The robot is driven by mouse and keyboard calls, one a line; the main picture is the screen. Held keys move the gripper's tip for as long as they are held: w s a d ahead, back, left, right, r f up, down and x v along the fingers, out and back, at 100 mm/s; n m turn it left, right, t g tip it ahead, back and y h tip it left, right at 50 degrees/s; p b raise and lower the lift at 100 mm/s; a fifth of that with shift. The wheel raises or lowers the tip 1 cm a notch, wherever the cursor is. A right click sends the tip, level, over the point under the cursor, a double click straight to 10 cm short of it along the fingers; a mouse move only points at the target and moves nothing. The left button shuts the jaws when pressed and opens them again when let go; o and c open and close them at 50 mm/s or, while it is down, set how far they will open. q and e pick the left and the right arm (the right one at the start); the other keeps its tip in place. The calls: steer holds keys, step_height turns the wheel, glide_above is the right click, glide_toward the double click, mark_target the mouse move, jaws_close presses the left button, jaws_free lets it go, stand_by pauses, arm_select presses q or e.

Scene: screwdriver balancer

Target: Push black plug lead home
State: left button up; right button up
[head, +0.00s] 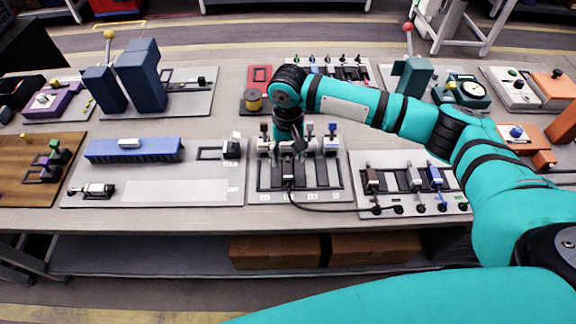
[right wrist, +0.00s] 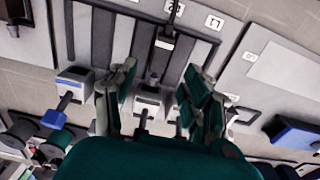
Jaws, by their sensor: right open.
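The black plug (head: 289,181) sits in a slot of the grey slotted panel (head: 257,191). Its black lead (head: 325,210) runs off the front of the panel to the right. In the right wrist view the plug (right wrist: 165,43) shows beyond the fingertips, with its lead (right wrist: 176,10) going up. My right gripper (head: 288,143) is over the rear half of this panel. In the right wrist view its fingers (right wrist: 162,88) are open, one on each side of a grey block (right wrist: 149,97), apart from the plug. Whether they touch the block is unclear. My left gripper is not in view.
Grey sliders with a blue one (head: 331,130) stand along the panel's rear, close beside the gripper. A panel with several coloured plugs (head: 434,174) and leads is to the right. A blue ribbed block (head: 134,151) lies left.

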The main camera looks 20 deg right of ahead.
mark_target(288, 169)
step_height(288, 169, down, 6)
steer(key=shift+f, duration=0.25)
jaws_close()
stand_by(0.4)
